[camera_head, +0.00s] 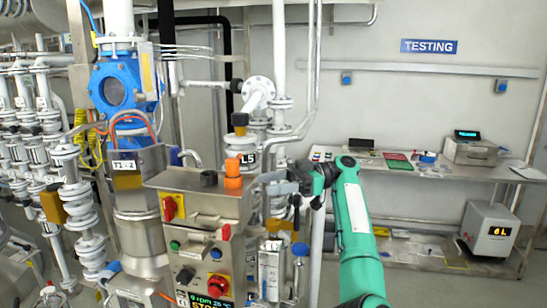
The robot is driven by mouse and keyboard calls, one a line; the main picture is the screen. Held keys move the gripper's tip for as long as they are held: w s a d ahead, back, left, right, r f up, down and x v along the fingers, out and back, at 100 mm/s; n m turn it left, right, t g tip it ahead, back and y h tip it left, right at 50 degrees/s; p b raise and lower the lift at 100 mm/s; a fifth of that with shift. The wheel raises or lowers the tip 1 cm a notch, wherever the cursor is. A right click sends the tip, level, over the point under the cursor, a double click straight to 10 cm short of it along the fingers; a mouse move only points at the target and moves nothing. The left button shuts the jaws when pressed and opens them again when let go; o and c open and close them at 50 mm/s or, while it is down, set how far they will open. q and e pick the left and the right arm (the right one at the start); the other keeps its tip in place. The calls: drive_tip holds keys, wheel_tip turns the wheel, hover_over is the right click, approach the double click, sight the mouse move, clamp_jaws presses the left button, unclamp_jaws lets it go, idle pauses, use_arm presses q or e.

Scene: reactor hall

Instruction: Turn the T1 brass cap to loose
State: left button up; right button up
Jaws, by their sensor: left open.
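No cap clearly marked T1 and brass can be made out. A two-part orange cap (233,183) stands upright on top of the steel control box (190,181), beside a dark round cap (209,178). A "T1 - 2" label (124,165) is on the steel vessel at the left.
The control box front carries a red switch (173,208), buttons and a green-lit display (217,304). White pipes and flanges crowd the left. A steel bench (410,176) stands at the back right under a TESTING sign (429,46).

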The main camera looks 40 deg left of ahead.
use_arm(q)
wheel_tip(320, 180, up, 9)
drive_tip(key=b, duration=0.1)
drive_tip(key=shift+b, duration=0.4)
